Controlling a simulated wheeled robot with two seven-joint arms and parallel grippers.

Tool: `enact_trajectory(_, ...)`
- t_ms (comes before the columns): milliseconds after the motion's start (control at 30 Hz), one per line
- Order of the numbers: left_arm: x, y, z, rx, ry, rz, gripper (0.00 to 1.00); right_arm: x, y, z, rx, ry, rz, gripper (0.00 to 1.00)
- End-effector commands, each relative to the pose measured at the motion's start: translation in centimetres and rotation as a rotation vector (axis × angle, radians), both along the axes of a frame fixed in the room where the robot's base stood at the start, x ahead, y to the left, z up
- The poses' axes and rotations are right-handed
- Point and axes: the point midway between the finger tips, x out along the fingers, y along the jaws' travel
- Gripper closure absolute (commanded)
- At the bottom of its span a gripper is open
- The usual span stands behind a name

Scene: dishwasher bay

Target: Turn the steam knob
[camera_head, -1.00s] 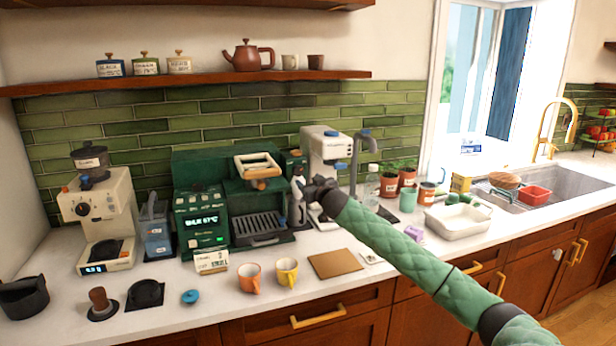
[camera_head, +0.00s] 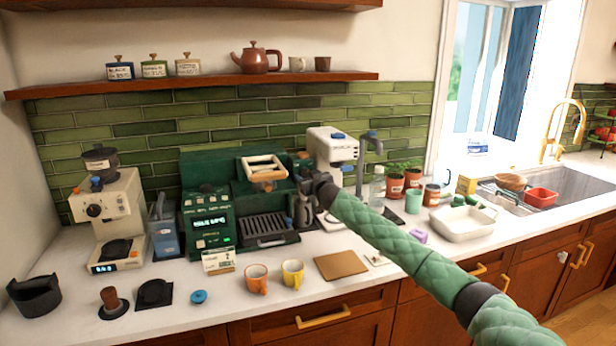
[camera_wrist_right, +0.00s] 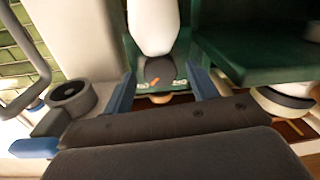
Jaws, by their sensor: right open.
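The green espresso machine (camera_head: 208,225) stands on the counter against the tiled wall. My right gripper (camera_head: 306,184) is at the right end of this machine and hides part of it. In the right wrist view a dark round knob (camera_wrist_right: 160,70) with a small orange mark sits on the green body, below a white rounded part (camera_wrist_right: 152,25). The blue fingers of my right gripper (camera_wrist_right: 164,90) are open, one on each side of the knob. I cannot tell whether they touch it. My left gripper is not in view.
A white machine (camera_head: 332,150) stands close to the right. An orange cup (camera_head: 256,279), a yellow cup (camera_head: 292,274) and a brown board (camera_head: 341,265) lie in front. A cream grinder (camera_head: 103,215) stands at left. A shelf (camera_head: 200,84) hangs above.

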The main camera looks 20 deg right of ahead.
Motion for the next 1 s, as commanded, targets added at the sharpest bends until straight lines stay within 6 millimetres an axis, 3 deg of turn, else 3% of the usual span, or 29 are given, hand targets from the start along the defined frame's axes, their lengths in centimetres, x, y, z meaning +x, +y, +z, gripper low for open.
enact_trajectory(167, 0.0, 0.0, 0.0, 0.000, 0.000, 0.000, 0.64, 0.0, 0.0, 0.0, 0.000, 0.000, 0.000, 0.42)
enact_trajectory(400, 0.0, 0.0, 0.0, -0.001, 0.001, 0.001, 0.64, 0.0, 0.0, 0.0, 0.000, 0.000, 0.000, 0.85)
enact_trajectory(767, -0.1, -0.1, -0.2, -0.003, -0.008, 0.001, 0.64, 0.0, 0.0, 0.1, -0.046, -0.001, 0.001, 0.86)
enact_trajectory(1000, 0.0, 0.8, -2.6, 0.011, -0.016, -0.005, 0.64, 0.0, 0.0, 0.3, -0.192, -0.007, 0.000, 0.86)
